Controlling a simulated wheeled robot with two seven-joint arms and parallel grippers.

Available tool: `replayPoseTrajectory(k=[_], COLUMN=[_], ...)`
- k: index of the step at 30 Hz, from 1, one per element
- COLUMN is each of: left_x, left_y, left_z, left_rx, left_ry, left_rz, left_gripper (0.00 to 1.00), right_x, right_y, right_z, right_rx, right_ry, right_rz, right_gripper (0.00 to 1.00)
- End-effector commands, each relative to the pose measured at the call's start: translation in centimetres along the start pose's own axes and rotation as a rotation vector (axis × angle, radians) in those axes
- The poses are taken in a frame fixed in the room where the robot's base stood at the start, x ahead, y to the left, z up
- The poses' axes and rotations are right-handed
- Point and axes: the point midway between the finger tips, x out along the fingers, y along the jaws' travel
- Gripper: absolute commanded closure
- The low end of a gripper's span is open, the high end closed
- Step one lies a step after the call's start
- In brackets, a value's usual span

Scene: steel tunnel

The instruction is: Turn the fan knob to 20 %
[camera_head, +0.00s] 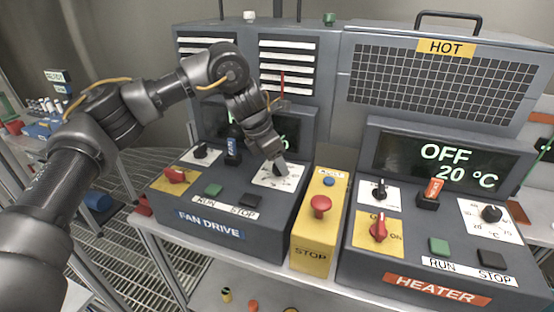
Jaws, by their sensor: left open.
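The fan drive box (225,232) stands left of centre, labelled FAN DRIVE. Its white dial plate (291,180) is at the right of the sloped panel. My left gripper (279,168) points down over this plate, with its fingers at the knob. The fingers hide most of the fan knob, so I cannot tell its pointer position or whether they touch it. The gripper is open. My right gripper is not in view.
A yellow STOP box (316,222) with a red button stands just right of the fan drive. The heater box (435,235) is further right, its display reading OFF 20 °C. A small black knob (201,151), a red switch (177,175) and green button (213,189) share the fan panel.

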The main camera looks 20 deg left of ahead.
Motion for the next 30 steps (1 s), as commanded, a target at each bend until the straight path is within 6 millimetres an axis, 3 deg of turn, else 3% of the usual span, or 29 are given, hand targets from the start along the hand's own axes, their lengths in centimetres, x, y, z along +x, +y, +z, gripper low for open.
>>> replayPoseTrajectory(k=[11, 21, 30], left_x=[0.63, 0.61, 0.52], left_y=[-0.03, -0.02, 0.05], left_z=[0.0, -0.01, 0.03], left_rx=[0.0, 0.0, 0.034], left_ry=[-0.001, 0.0, 0.0], left_rz=[-0.001, -0.001, -0.015], left_gripper=[0.43, 0.88, 0.88], right_x=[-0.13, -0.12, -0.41], right_y=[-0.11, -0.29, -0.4], right_z=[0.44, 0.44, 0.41], right_rx=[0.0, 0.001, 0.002], right_ry=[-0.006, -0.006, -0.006], right_rz=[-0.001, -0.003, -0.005], right_gripper=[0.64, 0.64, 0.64])
